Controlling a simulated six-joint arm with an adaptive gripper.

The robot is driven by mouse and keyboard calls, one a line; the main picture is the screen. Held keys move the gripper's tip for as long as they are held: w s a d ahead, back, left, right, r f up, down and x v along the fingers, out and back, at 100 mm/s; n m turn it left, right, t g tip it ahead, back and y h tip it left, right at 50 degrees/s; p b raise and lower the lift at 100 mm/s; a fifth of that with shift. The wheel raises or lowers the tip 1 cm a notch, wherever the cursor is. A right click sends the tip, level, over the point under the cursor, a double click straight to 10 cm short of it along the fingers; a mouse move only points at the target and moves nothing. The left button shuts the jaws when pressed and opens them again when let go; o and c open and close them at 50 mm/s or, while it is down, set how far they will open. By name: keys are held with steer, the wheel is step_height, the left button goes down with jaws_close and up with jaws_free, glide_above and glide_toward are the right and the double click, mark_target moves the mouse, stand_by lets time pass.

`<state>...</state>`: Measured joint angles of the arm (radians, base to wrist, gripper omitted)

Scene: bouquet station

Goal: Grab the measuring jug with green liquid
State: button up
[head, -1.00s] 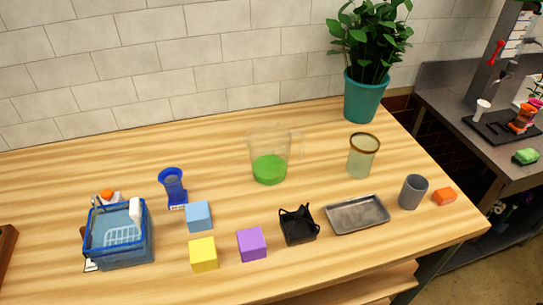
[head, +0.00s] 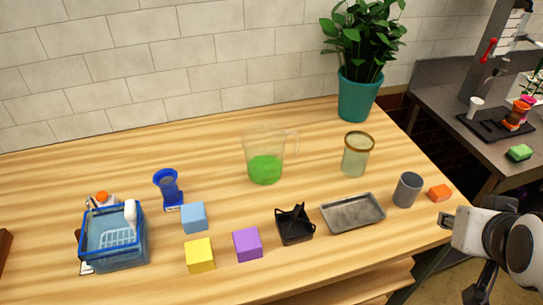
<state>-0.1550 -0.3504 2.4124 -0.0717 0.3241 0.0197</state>
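The measuring jug (head: 264,157) is clear, with green liquid (head: 265,170) in its lower part and its handle to the right. It stands upright at the middle of the wooden table (head: 120,160), with nothing touching it. Part of my arm shows at the right edge of the head view, past the table's front right corner and far from the jug. My gripper's fingers cannot be made out there.
A glass with a brown rim (head: 356,157) and a potted plant (head: 358,95) stand right of the jug. In front are a metal tray (head: 352,213), a black holder (head: 294,226), and purple (head: 248,245), yellow (head: 200,255) and blue (head: 194,218) cubes. A blue basket (head: 116,240) stands left.

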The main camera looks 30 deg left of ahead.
steer(key=w+a+f+n+t+y, duration=0.1)
steer(key=w+a+f+n+y, duration=0.1)
steer(key=w+a, duration=0.55)
steer(key=n+t+y, duration=0.2)
steer(key=n+y, duration=0.3)
steer(key=y, duration=0.3)
glide_toward(297, 149)
steer(key=w, duration=0.2)
steer(key=shift+w+a, duration=0.25)
steer(key=shift+s+a+f, duration=0.25)
steer(key=shift+a+f, duration=0.1)
steer(key=shift+a, duration=0.25)
steer(key=shift+w, duration=0.1)
steer(key=shift+x, duration=1.2)
